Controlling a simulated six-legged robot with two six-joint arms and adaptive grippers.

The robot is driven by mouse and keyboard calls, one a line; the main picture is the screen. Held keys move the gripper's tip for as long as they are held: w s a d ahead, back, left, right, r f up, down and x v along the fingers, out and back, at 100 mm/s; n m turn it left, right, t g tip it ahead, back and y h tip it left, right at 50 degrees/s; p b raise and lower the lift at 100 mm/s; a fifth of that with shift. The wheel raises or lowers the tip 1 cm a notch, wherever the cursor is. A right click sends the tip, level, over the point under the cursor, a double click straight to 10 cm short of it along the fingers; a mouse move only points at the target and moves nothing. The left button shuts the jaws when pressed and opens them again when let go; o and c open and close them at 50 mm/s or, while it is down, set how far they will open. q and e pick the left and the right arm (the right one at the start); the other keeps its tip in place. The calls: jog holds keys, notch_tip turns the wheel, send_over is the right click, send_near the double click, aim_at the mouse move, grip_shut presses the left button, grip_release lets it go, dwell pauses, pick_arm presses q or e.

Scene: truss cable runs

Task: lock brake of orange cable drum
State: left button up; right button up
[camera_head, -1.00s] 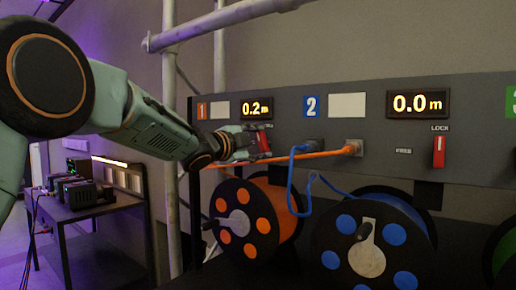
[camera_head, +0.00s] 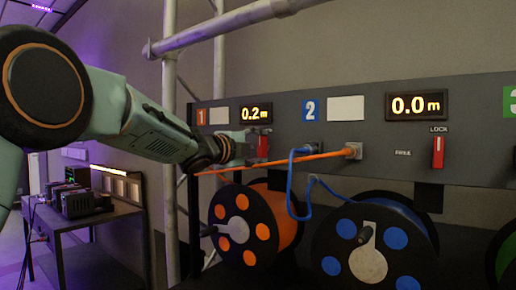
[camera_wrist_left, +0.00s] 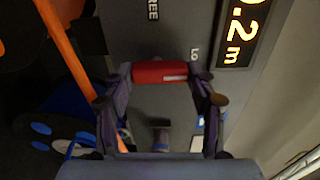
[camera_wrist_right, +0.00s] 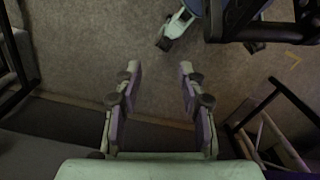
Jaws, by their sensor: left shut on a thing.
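The orange cable drum (camera_head: 278,209) hangs below panel section 1, its crank at the hub. Its red brake lever (camera_head: 263,147) stands upright under the 0.2 m display. My left gripper (camera_head: 254,148) is at this lever. In the left wrist view its fingers are shut on the red lever (camera_wrist_left: 160,72), one at each end. The lever lies beside a partly hidden lock label (camera_wrist_left: 194,55), away from the FREE label (camera_wrist_left: 153,10). My right gripper (camera_wrist_right: 155,75) is open and empty above the floor, in the right wrist view only.
The orange cable (camera_head: 300,159) runs across the panel front to a socket, just below my left gripper. A blue cable (camera_head: 291,185) loops beside it, above the blue drum (camera_head: 350,240). Metal poles (camera_head: 170,110) stand left of the panel. A side table (camera_head: 85,216) is farther left.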

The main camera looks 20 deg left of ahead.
pick_arm(q)
jog(key=shift+r, duration=0.3)
jog(key=o, duration=1.2)
jog(key=shift+w+f, duration=0.1)
jog(key=shift+f, duration=0.1)
jog(key=shift+c, duration=0.2)
jog(key=shift+s, duration=0.2)
jog(key=shift+s+a+f, duration=0.1)
jog(key=shift+s+a, duration=0.05)
jog(key=shift+s, duration=0.05)
jog(key=v, duration=1.1)
jog(key=shift+s, duration=0.3)
jog(key=shift+w, duration=0.15)
